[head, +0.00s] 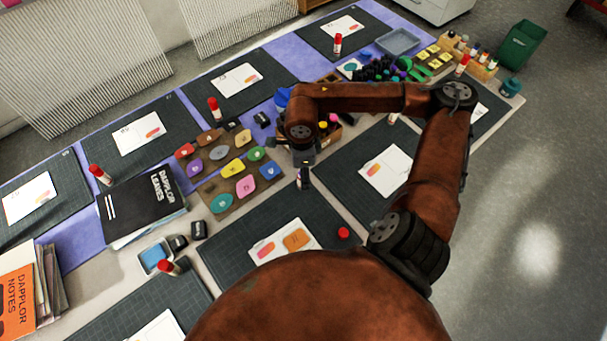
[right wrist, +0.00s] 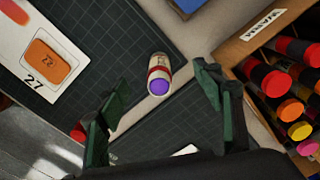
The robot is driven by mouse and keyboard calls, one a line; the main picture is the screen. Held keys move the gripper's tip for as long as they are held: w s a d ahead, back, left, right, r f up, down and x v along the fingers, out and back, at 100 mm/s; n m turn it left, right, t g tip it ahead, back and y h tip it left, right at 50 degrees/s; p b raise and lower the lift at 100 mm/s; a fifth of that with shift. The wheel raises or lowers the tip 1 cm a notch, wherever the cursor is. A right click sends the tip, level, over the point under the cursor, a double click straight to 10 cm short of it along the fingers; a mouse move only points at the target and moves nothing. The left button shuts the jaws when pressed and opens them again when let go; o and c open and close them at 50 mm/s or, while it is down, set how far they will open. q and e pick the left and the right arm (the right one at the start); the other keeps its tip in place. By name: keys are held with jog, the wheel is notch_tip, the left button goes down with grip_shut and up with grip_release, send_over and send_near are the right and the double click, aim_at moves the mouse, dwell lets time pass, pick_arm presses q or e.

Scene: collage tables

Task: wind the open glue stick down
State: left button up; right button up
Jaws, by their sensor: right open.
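In the right wrist view, the open glue stick (right wrist: 159,76) shows a round purple glue end, with a pale body and a red band. It is on or by the edge of a dark cutting mat. My right gripper (right wrist: 162,77) is open, with one dark green finger on each side of the stick and a gap visible at both. In the head view my right gripper (head: 304,172) hangs over the far edge of the near mat; the stick cannot be told apart there. A loose red cap (head: 343,233) lies on that mat. My left gripper is not in view.
A wooden box of capped sticks (right wrist: 256,92) stands close to the right finger. A card (right wrist: 38,45) with an orange tile lies on the mat (head: 235,229). A brown board of coloured tiles (head: 206,179) lies left of my gripper. Other mats hold capped red glue sticks.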

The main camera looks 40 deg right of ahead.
jog(key=shift+r+p, duration=1.1)
jog(key=shift+r, duration=1.3)
